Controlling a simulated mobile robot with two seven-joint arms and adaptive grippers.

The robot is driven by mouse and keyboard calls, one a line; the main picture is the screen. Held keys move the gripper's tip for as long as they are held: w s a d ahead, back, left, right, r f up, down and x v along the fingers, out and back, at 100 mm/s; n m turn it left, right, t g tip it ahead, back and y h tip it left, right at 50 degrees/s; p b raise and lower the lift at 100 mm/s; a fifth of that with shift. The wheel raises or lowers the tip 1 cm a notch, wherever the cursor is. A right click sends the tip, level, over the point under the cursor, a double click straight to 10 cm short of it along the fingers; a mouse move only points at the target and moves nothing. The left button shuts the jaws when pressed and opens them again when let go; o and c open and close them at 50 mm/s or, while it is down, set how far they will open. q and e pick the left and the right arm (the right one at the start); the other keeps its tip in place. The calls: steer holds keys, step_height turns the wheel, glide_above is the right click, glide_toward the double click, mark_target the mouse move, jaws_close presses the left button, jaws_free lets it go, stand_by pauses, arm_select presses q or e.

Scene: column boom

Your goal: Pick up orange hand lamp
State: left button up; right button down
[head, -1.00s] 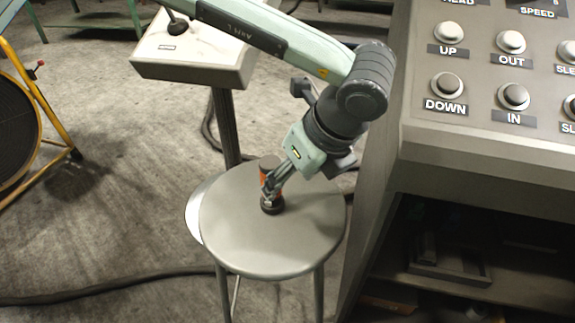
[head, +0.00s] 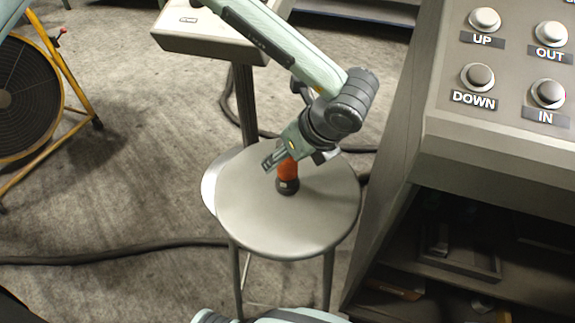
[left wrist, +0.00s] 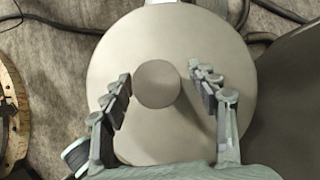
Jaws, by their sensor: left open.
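The orange hand lamp (head: 288,172) stands upright on the round grey stool (head: 300,228). It has an orange body and a dark base; my gripper hides its top in the head view. My left gripper (head: 272,161) is at the lamp's upper end, pointing down at a slant. In the left wrist view its two fingers (left wrist: 163,88) are spread apart, with the lamp's round grey top (left wrist: 157,83) between them. My right gripper is not in view.
A grey console (head: 500,150) with labelled buttons and a lower shelf stands close on the stool's right. A pedestal control box (head: 205,38) stands behind the stool. A yellow-framed fan (head: 30,95) is at left. Dark cable (head: 120,256) lies on the floor.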

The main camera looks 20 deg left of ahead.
arm_select(q)
jaws_close()
steer(key=shift+r, duration=0.15)
